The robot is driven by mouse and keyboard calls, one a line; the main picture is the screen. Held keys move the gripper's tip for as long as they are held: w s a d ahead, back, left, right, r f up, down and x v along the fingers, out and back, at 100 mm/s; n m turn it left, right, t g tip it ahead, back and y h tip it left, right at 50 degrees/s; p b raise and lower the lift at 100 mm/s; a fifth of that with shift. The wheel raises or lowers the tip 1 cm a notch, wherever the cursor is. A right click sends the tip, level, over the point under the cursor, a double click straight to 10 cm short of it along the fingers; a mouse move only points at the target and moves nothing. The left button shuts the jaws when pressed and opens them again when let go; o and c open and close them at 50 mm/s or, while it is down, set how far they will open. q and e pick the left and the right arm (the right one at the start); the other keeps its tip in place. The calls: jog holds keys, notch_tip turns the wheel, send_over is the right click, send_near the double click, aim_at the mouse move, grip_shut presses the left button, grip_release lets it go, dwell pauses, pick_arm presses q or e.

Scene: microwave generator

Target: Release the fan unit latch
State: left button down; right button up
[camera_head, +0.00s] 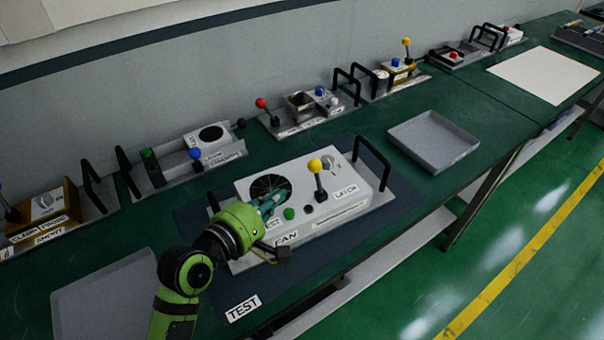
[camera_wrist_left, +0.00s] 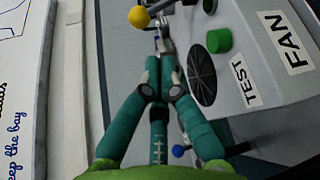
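The fan unit (camera_head: 335,205) is a white box on a grey tray, with a round black fan grille, a green button (camera_head: 289,213) and a FAN label. Its latch lever (camera_head: 318,181) has a yellow ball knob and stands roughly upright beside the LATCH label. In the left wrist view the yellow knob (camera_wrist_left: 138,16) lies beyond my fingertips. My left gripper (camera_head: 274,203) is over the grille side of the box, left of the lever and apart from it. In the left wrist view its teal fingers (camera_wrist_left: 160,78) come together, apparently empty. My right gripper is not in view.
An empty grey tray (camera_head: 433,140) sits to the right. Several other units with levers and handles line the wall, including one with a blue knob (camera_head: 195,154).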

aim_at(317, 176)
pick_arm(q)
jog(key=shift+w+d, duration=0.2)
jog(key=shift+w, duration=0.2)
jog(key=p+x, duration=0.1)
jog(key=x, duration=0.3)
jog(key=shift+w+d, duration=0.1)
jog(key=shift+w, duration=0.1)
jog(key=x, duration=0.3)
jog(key=shift+w+d+f, duration=0.1)
jog(key=shift+w+d, duration=0.05)
jog(key=shift+w, duration=0.1)
jog(key=shift+w+d+f+p, duration=0.2)
jog(key=shift+w+d+p, duration=0.1)
jog(key=shift+w, duration=0.15)
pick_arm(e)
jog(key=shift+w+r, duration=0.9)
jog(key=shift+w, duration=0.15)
pick_arm(q)
jog(key=shift+w, duration=0.1)
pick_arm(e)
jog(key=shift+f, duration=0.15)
